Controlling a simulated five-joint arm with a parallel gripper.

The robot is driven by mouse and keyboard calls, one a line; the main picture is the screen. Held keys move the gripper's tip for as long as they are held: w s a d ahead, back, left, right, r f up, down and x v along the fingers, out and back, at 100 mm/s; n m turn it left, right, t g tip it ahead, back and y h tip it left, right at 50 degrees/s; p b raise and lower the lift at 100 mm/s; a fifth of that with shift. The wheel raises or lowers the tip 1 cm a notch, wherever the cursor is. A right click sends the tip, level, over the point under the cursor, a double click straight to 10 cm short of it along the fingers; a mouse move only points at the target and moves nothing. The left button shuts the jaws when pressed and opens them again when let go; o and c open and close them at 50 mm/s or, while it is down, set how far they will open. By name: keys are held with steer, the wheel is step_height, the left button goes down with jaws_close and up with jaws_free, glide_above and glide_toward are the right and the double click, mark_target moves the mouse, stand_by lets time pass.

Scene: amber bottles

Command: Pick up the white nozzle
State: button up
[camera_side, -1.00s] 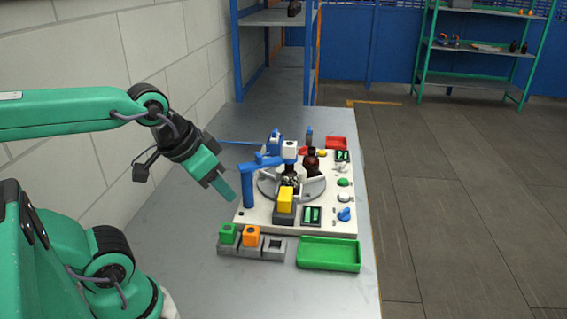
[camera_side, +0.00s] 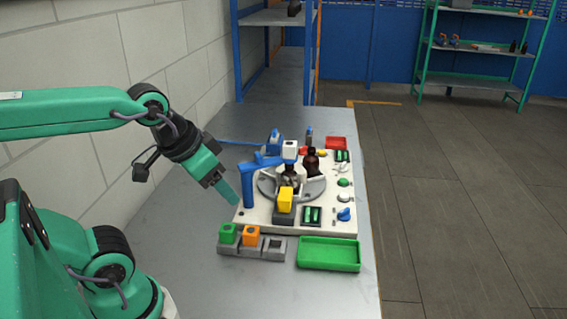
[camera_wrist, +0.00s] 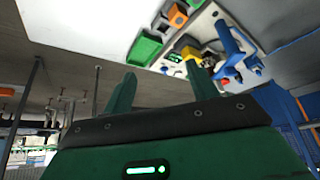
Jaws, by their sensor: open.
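The white nozzle (camera_side: 290,149) is a small white block with a dark opening. It sits at the end of the blue swing arm (camera_side: 262,163), above the grey turntable (camera_side: 318,188). Amber bottles (camera_side: 312,160) stand on the turntable, one partly hidden below the nozzle. My gripper (camera_side: 233,198) points down at the left edge of the white station, left of the blue post and well apart from the nozzle. In the wrist view my gripper (camera_wrist: 163,85) shows two green fingers spread apart with nothing between them. I cannot make out the nozzle there.
A grey three-slot holder (camera_side: 252,250) carries a green nozzle (camera_side: 228,234) and an orange nozzle (camera_side: 251,235); its right slot is empty. A green tray (camera_side: 329,253) lies beside it. The table's left is clear.

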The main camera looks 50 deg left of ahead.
steer(key=shift+w+r, duration=0.1)
steer(key=w+a+r+n+g, duration=0.1)
steer(key=w+a+r+n, duration=0.1)
steer(key=w+r, duration=0.35)
steer(key=n+g, duration=0.4)
steer(key=n, duration=0.3)
glide_above(290, 143)
steer(key=s, duration=0.1)
steer(key=f, duration=0.5)
steer(key=shift+s+d, duration=0.1)
steer(key=shift+d, duration=0.3)
steer(key=shift+w+a+f+g, duration=0.3)
steer(key=shift+w, duration=0.05)
steer(key=shift+w+f, duration=0.15)
steer(key=shift+f, duration=3.75)
